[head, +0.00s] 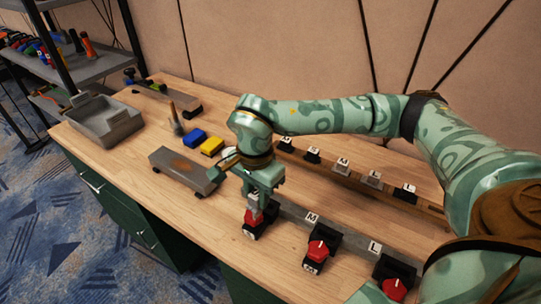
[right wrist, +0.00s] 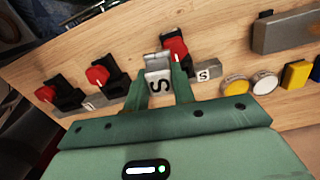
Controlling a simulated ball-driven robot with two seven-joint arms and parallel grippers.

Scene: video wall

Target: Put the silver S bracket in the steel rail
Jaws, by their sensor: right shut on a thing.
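The steel rail (right wrist: 98,101) carries S, M and L labels. A black clamp with a red knob (head: 250,217) stands at its S end, just beyond the gripper in the wrist view. I cannot tell whether the bracket touches the rail. My left gripper is out of view.
More red-knobbed clamps stand at M (head: 318,250) and L (head: 396,288). A brown rack (head: 428,206) behind holds labelled black and silver brackets. A grey block (head: 182,166), blue block (head: 194,137), yellow block (head: 212,146) and grey tray (head: 118,128) lie left.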

